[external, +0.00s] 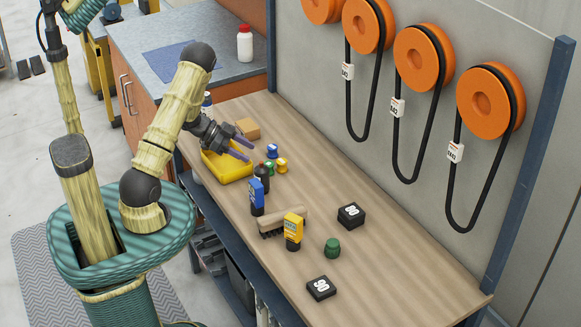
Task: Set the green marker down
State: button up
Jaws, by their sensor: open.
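My gripper (243,150) is open above the workbench, over the right end of the yellow bin (228,170). Nothing shows between its fingers. I cannot make out a pen-shaped green marker. A small dark green ribbed piece (332,248) stands upright on the bench, between the two black numbered blocks and well away from my gripper. Which of these is the green marker I cannot tell.
A blue spool (272,150), dark bottle (262,178), blue-and-black device (257,196), yellow device (293,230), brush (283,221) and black blocks (351,215) (321,288) stand on the bench (400,288). A cardboard box (248,129) is behind my gripper. The bench's right end is clear.

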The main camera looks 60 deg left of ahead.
jog(key=v, duration=0.4)
jog(key=shift+s+a+r, duration=0.1)
jog(key=shift+s+a, duration=0.05)
jog(key=shift+s, duration=0.05)
dwell(0.5)
jog(key=w+d+r+n+y, duration=0.4)
jog(key=w+d+r+y, duration=0.2)
jog(key=w+r+y, duration=0.15)
jog(key=s+d+n+g, duration=0.1)
jog(key=d, duration=0.1)
jog(key=s+d+n+g+y, duration=0.1)
jog(key=s+d, duration=0.1)
jog(key=d, duration=0.1)
jog(key=s+d+y, duration=0.1)
jog(key=s+d, duration=0.1)
jog(key=shift+s+d+r+n+g, duration=0.1)
jog(key=shift+d+r+n+g, duration=0.05)
jog(key=shift+d+n+g, duration=0.25)
jog(key=s+d+n+g+h, duration=0.1)
jog(key=s+d+g, duration=0.2)
jog(key=s+d, duration=0.6)
jog(key=shift+s+g, duration=0.4)
jog(key=shift+s, duration=0.35)
jog(key=shift+o, duration=0.3)
jog(key=shift+r+h, duration=0.1)
jog(key=shift+h, duration=0.15)
